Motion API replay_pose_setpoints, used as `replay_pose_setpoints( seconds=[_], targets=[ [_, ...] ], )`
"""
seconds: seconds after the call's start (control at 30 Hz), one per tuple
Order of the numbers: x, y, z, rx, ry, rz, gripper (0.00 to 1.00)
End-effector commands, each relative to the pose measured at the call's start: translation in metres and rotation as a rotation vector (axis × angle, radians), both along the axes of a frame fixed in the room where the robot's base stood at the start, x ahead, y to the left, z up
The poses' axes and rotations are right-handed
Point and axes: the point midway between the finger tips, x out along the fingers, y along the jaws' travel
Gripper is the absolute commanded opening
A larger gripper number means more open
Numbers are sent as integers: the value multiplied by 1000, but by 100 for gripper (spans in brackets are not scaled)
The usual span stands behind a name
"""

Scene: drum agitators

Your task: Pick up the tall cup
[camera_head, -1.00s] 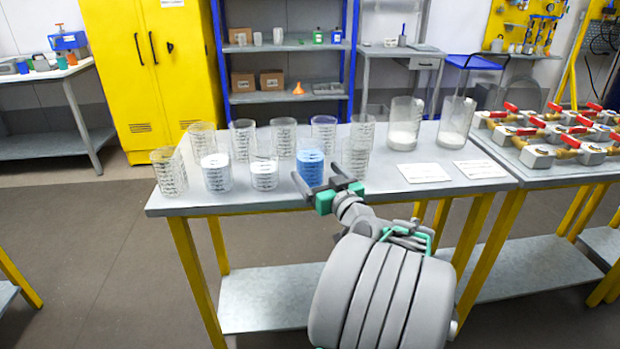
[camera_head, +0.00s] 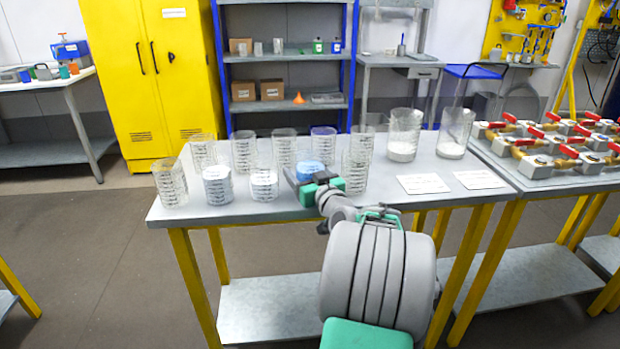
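Several clear graduated cups stand upright in two rows on the grey table (camera_head: 236,212). In the front row are an empty cup (camera_head: 170,184), two with white contents (camera_head: 217,186) (camera_head: 264,184), a blue-filled cup (camera_head: 309,171) and an empty, rather tall one (camera_head: 357,172). Two larger glass vessels with white contents (camera_head: 404,136) (camera_head: 455,134) stand to the right. Which one is the tall cup, I cannot tell for sure. My gripper (camera_head: 307,178) is open at the blue-filled cup and hides its lower part. I cannot tell whether the fingers touch it.
Two white paper sheets (camera_head: 423,184) (camera_head: 480,179) lie on the table's right part. A neighbouring table with red-handled valves (camera_head: 560,145) adjoins on the right. A yellow cabinet (camera_head: 165,85) and a blue shelf rack (camera_head: 285,75) stand behind. The table's front left edge is clear.

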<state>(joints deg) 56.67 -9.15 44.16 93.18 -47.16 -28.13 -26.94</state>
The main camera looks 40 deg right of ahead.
Motion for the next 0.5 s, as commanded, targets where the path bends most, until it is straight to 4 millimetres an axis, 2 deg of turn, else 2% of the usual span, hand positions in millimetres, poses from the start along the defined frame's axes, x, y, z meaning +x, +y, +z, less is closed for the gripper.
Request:
replay_pose_setpoints(
  seconds=[0.07, 0.5],
  targets=[
    [0, 0, 0, 0, 0, 0, 64],
    [0, 0, 0, 0, 0, 0, 28]
  ],
)
